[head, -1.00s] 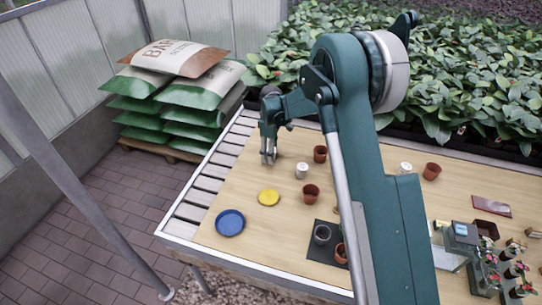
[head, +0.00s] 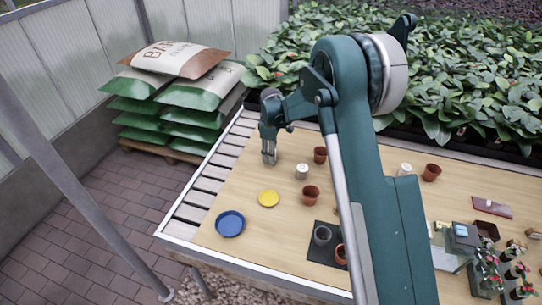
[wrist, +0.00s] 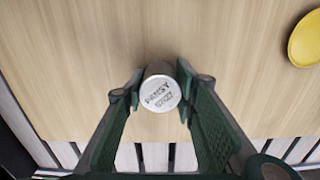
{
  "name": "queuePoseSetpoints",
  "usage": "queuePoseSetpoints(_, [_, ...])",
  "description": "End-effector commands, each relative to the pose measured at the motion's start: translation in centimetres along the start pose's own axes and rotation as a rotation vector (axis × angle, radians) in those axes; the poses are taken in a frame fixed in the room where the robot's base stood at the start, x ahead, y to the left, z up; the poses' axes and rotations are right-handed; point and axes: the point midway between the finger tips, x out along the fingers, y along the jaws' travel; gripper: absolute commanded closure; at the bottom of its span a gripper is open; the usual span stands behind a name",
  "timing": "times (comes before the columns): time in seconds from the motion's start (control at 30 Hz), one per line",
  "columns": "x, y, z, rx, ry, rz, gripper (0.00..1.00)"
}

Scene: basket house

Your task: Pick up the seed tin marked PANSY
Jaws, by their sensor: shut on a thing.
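The seed tin (wrist: 160,92) shows in the wrist view between my fingers. It is a silver cylinder with a pale round lid that reads PANSY, with a smaller line below. My gripper (wrist: 158,88) is shut on it, one finger at each side. In the head view my gripper (head: 269,158) points down near the left part of the table, and the tin in it is hidden or too small to make out. I cannot tell whether the tin touches the table.
A white tin (head: 302,171) and a terracotta pot (head: 320,155) stand right of my gripper. A yellow dish (head: 269,198) and a blue dish (head: 230,223) lie nearer the front. Another white tin (head: 404,170) is farther right. The slatted table edge (head: 197,180) is at the left.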

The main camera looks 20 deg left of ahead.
Motion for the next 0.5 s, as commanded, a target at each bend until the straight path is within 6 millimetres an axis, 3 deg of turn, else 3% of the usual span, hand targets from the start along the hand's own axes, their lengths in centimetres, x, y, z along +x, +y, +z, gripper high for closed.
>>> queuePoseSetpoints(0.27, [-0.3,0.0,0.0,0.000,0.000,0.000,0.84])
queuePoseSetpoints(0.5, [-2.3,0.0,0.0,0.000,0.000,0.000,0.84])
